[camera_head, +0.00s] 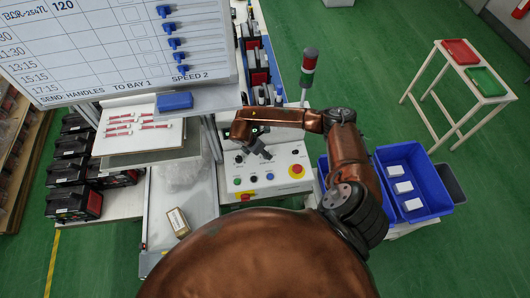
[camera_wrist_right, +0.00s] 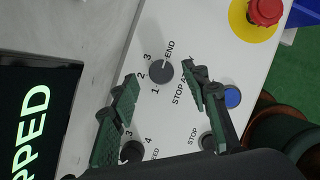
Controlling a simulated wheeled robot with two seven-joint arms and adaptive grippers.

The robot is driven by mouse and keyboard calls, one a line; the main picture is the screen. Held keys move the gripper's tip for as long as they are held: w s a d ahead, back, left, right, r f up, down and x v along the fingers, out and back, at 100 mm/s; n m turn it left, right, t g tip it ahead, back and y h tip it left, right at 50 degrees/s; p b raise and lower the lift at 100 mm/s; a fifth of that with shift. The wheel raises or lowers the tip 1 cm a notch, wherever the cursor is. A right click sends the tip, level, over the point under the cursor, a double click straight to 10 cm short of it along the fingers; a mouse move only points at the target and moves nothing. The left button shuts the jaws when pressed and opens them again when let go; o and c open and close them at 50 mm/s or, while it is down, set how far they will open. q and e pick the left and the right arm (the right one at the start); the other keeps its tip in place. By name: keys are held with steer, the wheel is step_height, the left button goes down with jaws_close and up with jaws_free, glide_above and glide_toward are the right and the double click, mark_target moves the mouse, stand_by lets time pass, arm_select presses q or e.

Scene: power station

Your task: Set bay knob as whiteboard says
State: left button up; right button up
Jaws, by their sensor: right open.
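The whiteboard (camera_head: 110,40) at the upper left of the head view reads "SEND: HANDLES TO BAY 1 SPEED 2". In the right wrist view a dark round knob (camera_wrist_right: 160,72) sits on a pale panel, with 1, 2, 3 and END printed around it. Its exact setting is hard to make out. My right gripper (camera_wrist_right: 158,76) is open, with one finger on each side of the knob in the picture; I cannot tell whether they touch it. In the head view it points down at the control panel (camera_head: 272,172). My left gripper is not in view.
A second knob (camera_wrist_right: 132,151) marked 3 and 4 is partly hidden by the gripper. A red emergency button (camera_wrist_right: 265,11) and a blue button (camera_wrist_right: 232,98) are nearby. A dark screen (camera_wrist_right: 30,115) shows "PPED". Blue bins (camera_head: 412,180) stand right of the panel.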

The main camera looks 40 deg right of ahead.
steer(key=shift+x, duration=1.2)
steer(key=shift+c, duration=0.7)
steer(key=c, duration=1)
